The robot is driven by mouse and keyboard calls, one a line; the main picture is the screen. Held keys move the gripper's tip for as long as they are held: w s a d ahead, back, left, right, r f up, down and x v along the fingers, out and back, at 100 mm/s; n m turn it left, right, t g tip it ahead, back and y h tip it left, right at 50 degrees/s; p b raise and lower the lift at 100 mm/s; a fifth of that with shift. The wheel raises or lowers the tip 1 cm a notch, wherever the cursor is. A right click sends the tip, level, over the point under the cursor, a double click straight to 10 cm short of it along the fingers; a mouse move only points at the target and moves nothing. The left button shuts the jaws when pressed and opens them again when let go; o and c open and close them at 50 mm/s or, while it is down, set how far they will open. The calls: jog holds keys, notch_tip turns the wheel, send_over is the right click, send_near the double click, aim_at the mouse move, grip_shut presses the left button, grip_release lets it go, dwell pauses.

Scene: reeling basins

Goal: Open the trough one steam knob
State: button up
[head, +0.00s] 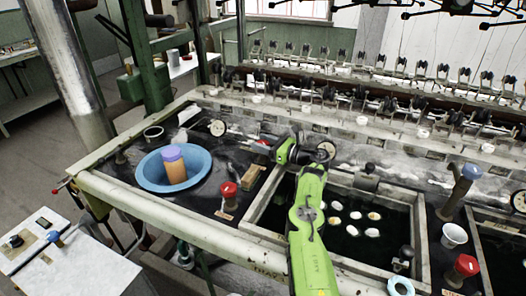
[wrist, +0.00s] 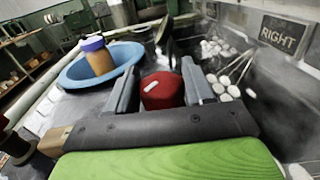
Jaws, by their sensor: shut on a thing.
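A red knob (wrist: 163,91) with a white mark on its top sits between the fingers of my gripper (wrist: 160,84) in the wrist view. My gripper is shut on it, with a finger on each side. In the head view my gripper (head: 272,150) is over the dark bench top beyond the wooden block, and a sliver of red shows beside it. The knob's base and any label are hidden by the gripper. A second red knob (head: 228,190) stands nearer, between the blue basin and the wooden block.
A blue basin (head: 148,178) with an orange jar (head: 175,166) stands to the left. A wooden block (head: 263,186) lies beside the sunken trough (head: 418,232), where several pale cocoons float. Another red knob (head: 466,265) is at right. A "RIGHT" sign (wrist: 281,34) shows in the wrist view.

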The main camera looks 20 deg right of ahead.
aim_at(263, 142)
dwell(0.5)
jog(key=o, duration=1)
jog(key=shift+c, duration=0.2)
notch_tip(263, 142, up, 10)
jog(key=shift+r+p, duration=0.1)
jog(key=shift+p, duration=1.05)
